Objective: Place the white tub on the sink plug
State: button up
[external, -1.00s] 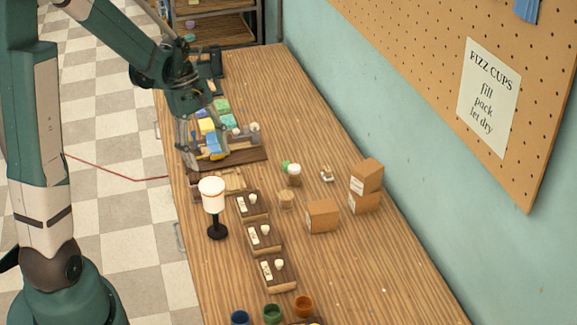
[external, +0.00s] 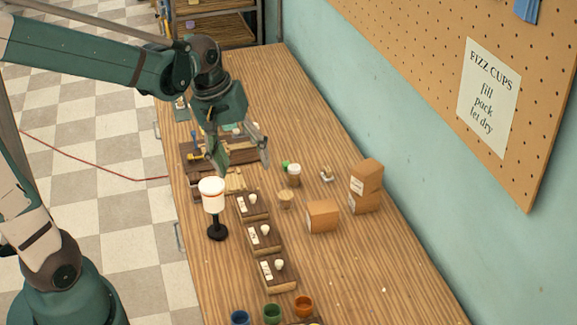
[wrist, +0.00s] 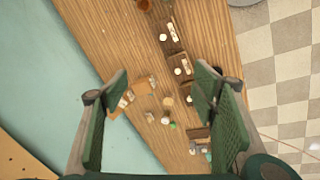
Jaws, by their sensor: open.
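The white tub (external: 293,175) stands upright on the table, with a small green thing touching or close behind its left side. It also shows in the wrist view (wrist: 165,120). A small pale grey piece with a raised middle, which looks like the sink plug (external: 326,175), lies to the tub's right; it also shows in the wrist view (wrist: 150,117). Nothing is seen on it. My gripper (external: 240,161) is open and empty, above the table, left of the tub in the external view. Its two fingers are spread wide in the wrist view (wrist: 160,88).
Cardboard boxes (external: 322,216) stand right of a pale round block (external: 286,199). A white-topped black stand (external: 217,230) rises at the table's left. Several dark trays (external: 264,238) with white pieces run toward the front. The right side of the table is mostly clear.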

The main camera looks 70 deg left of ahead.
jog(key=s+d+r+m+t, duration=0.2)
jog(key=d+m, duration=0.4)
jog(key=d, duration=0.4)
jog(key=s+d+r+m+t, duration=0.2)
jog(key=s+d+r+m, duration=0.2)
jog(key=d, duration=0.7)
jog(key=m, duration=0.2)
jog(key=shift+d+m+y, duration=0.3)
jog(key=shift+m, duration=0.1)
